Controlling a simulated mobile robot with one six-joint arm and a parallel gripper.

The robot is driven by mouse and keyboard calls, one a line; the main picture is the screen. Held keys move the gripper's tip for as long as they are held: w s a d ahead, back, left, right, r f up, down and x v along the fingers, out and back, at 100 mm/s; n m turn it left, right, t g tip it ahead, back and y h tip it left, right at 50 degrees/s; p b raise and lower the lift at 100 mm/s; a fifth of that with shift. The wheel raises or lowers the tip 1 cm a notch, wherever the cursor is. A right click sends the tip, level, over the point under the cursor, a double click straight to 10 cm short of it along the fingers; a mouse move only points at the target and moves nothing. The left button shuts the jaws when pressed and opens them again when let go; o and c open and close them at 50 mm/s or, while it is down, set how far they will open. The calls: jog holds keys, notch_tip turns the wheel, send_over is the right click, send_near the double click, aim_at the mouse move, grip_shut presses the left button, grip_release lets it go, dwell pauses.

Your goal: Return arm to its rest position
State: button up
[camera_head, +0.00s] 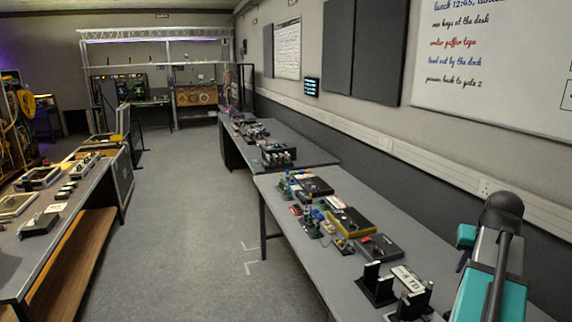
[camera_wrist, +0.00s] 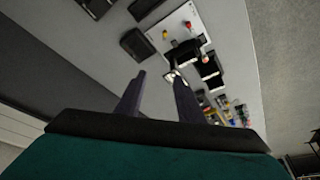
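My arm (camera_head: 490,270), teal and black, stands at the right edge of the head view, over the near end of the right-hand bench (camera_head: 300,210). My gripper (camera_wrist: 159,76) shows in the wrist view, its two dark fingers apart with grey bench surface between them. Nothing shows held between them. The fingers point over the bench, tilted in the picture. Beyond the fingertips lie a white board (camera_wrist: 180,30) with small coloured parts and several black blocks. In the head view the gripper itself cannot be made out.
Black holders (camera_head: 376,285) and a labelled block (camera_head: 408,278) stand on the bench close to my arm. Black and yellow boxes (camera_head: 350,221) lie farther along. The wall with a whiteboard (camera_head: 500,60) is at right. A left bench (camera_head: 60,225) flanks the clear floor aisle (camera_head: 190,200).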

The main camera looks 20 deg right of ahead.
jog(key=w+a+f+n+y, duration=0.1)
jog(key=w+a+f+n, duration=0.1)
jog(key=w+a+f, duration=0.7)
jog(key=w+a+f+n+y, duration=0.1)
jog(key=w+a+f+n, duration=0.1)
jog(key=w+a+f, duration=0.8)
jog(key=s+a+f+n+g, duration=0.1)
jog(key=a+f, duration=0.5)
jog(key=a, duration=0.4)
jog(key=s+a+f+n+g, duration=0.1)
jog(key=a+f+n, duration=0.1)
jog(key=a+f, duration=0.6)
jog(key=s+a+f+n+g, duration=0.1)
jog(key=a+f, duration=0.3)
jog(key=a, duration=0.8)
jog(key=s+a+f+g+b, duration=0.1)
jog(key=s+f+g+b, duration=0.1)
jog(key=s+f, duration=0.7)
jog(key=s+a+f+g+b, duration=0.1)
jog(key=s+f+b, duration=0.3)
jog(key=s+f, duration=0.5)
jog(key=s+a+f+n+g+b, duration=0.1)
jog(key=s+f+b, duration=0.3)
jog(key=s+f, duration=0.5)
notch_tip(320, 180, down, 3)
jog(key=shift+s+a+f+g+y, duration=0.1)
jog(key=shift+s+a+g+y, duration=0.25)
jog(key=shift+g, duration=0.55)
